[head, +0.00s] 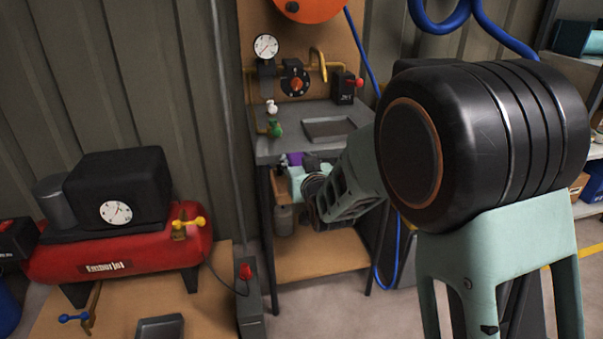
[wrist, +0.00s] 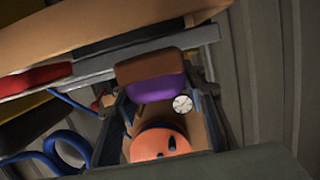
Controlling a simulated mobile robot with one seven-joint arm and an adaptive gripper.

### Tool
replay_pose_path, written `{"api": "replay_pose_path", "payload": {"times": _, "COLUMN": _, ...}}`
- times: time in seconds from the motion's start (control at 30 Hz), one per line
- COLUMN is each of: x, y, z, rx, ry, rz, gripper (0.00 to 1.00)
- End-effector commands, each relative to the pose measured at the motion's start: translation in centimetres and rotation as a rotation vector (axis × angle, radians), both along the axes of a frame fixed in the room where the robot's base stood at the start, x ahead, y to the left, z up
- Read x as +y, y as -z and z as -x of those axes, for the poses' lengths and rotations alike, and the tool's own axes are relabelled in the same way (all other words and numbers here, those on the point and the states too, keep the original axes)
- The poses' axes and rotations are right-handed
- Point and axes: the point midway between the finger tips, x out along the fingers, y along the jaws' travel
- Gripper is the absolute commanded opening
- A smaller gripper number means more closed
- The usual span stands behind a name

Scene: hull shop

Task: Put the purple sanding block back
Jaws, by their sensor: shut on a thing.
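The purple sanding block (wrist: 158,88), with a brown layer along one face, sits between the two dark fingers of my gripper (wrist: 160,100) in the wrist view. My gripper is shut on it. In the head view a small purple patch of the block (head: 295,158) shows at my gripper (head: 306,165), in front of the narrow workbench (head: 270,148) and close to its front edge. My wrist hides most of the block there. Whether the block touches the bench cannot be told.
A wooden lower shelf (head: 320,258) holds a grey can (head: 283,220). An orange reel (head: 308,8) hangs above. A red compressor (head: 120,250) stands left.

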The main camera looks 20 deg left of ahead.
Motion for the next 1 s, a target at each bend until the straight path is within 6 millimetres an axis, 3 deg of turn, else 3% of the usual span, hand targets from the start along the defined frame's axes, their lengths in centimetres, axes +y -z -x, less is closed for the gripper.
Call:
{"api": "replay_pose_path", "payload": {"times": 0.2, "x": 0.2, "y": 3.5, "z": -0.4, "rx": 0.003, "ry": -0.001, "rz": 0.003, "gripper": 0.09}}
{"api": "replay_pose_path", "payload": {"times": 0.63, "x": 0.1, "y": 4.1, "z": -0.4, "rx": 0.001, "ry": 0.000, "rz": 0.001, "gripper": 0.09}}
{"api": "replay_pose_path", "payload": {"times": 0.67, "x": 0.1, "y": 4.0, "z": -0.4, "rx": 0.001, "ry": 0.000, "rz": 0.001, "gripper": 0.39}}
{"api": "replay_pose_path", "payload": {"times": 0.7, "x": 0.1, "y": 3.9, "z": -0.4, "rx": 0.001, "ry": 0.000, "rz": 0.001, "gripper": 0.44}}
{"api": "replay_pose_path", "payload": {"times": 0.8, "x": 0.1, "y": 3.9, "z": -0.4, "rx": 0.002, "ry": 0.000, "rz": 0.001, "gripper": 0.55}}
{"api": "replay_pose_path", "payload": {"times": 1.0, "x": 0.1, "y": 3.9, "z": -0.4, "rx": 0.002, "ry": 0.000, "rz": 0.001, "gripper": 0.56}}
